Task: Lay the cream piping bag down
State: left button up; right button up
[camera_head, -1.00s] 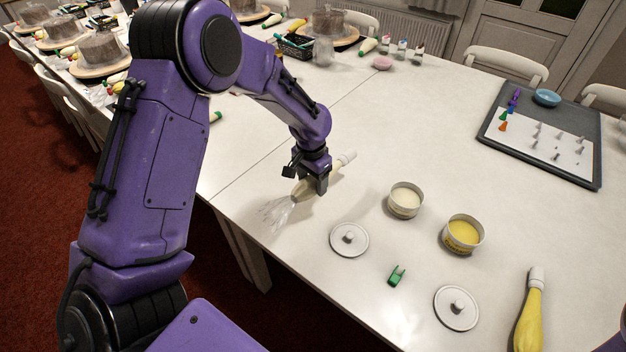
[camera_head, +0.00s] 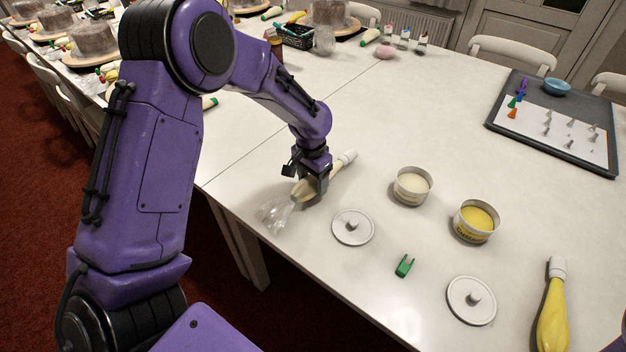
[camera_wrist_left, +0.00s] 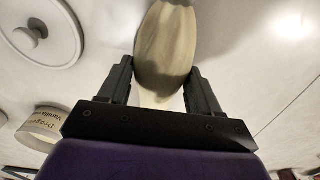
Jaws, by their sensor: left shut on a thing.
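The cream piping bag (camera_head: 340,166) has a white cap at its upper right end and a clear, crumpled end (camera_head: 276,214) at its lower left. My left gripper (camera_head: 311,190) is shut around the bag's middle, close to the white table. In the left wrist view the pale bag (camera_wrist_left: 166,50) runs up between the two dark fingers (camera_wrist_left: 160,88). Whether the bag touches the table I cannot tell. My right gripper is not in view.
Right of the bag stand a tub of pale cream (camera_head: 412,186) and a yellow tub (camera_head: 476,222). Two white lids (camera_head: 353,227) (camera_head: 471,300), a green clip (camera_head: 404,265) and a yellow piping bag (camera_head: 553,318) lie nearer. A dark tray (camera_head: 570,166) is at the right.

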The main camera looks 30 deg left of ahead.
pick_arm(q)
jog(key=shift+f, duration=0.55)
jog(key=o, duration=0.8)
jog(key=shift+c, duration=0.2)
jog(key=shift+r, duration=0.1)
